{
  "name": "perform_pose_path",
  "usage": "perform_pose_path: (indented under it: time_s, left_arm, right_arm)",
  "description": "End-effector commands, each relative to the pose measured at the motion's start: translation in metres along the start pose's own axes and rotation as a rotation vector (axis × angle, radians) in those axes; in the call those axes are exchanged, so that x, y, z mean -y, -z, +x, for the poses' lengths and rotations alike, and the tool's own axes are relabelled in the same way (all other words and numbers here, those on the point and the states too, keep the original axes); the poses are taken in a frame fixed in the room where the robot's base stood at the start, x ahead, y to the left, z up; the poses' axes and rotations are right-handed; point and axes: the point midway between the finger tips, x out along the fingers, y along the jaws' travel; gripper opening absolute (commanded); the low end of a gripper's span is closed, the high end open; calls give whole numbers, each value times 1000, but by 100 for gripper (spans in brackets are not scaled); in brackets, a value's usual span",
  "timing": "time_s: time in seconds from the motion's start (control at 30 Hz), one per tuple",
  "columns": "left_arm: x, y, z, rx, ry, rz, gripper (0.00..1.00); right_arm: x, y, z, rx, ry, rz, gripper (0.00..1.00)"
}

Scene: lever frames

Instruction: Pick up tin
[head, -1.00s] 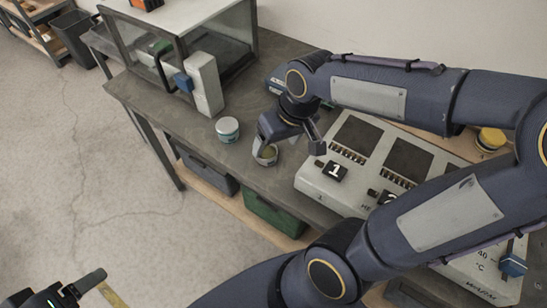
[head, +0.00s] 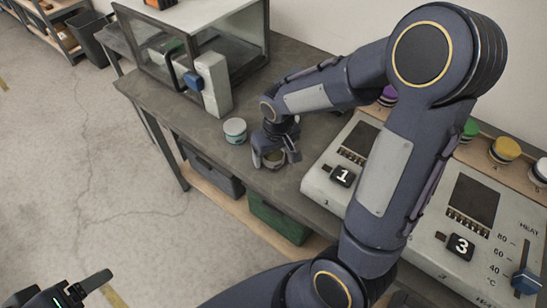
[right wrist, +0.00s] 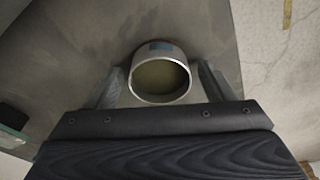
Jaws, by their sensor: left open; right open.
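In the right wrist view the tin (right wrist: 160,93) shows a pale metal rim and a dull yellow-green inside. The right gripper's fingers (right wrist: 161,84) are open, one on each side of the tin; I cannot tell whether they touch it. My left gripper (head: 84,288) is open and empty over the floor at the lower left.
A grey hot-plate unit (head: 318,186) with numbered black tags stands close to the right of the gripper. A glass-sided cabinet (head: 160,55) stands at the back left. Colored-lidded jars, including a yellow one (head: 506,148), line the back right shelf.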

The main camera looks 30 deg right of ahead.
Motion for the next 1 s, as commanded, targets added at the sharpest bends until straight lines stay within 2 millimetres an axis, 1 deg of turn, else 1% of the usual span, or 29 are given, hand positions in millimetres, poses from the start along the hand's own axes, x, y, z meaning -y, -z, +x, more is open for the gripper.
perform_pose_path:
  time_s: [0.2, 0.5, 0.6, 0.9, 1.0]
  left_arm:
    - [0, 0, 0, 0, 0, 0, 76]
    - [0, 0, 0, 0, 0, 0, 76]
    - [0, 0, 0, 0, 0, 0, 76]
    - [0, 0, 0, 0, 0, 0, 76]
    - [0, 0, 0, 0, 0, 0, 76]
  right_arm:
    - [0, 0, 1, 0, 0, 1, 76]
    - [0, 0, 0, 0, 0, 0, 37]
    - [0, 0, 0, 1, 0, 1, 25]
    - [0, -1, 1, 2, 0, 1, 26]
    - [0, 0, -2, 1, 0, 1, 26]
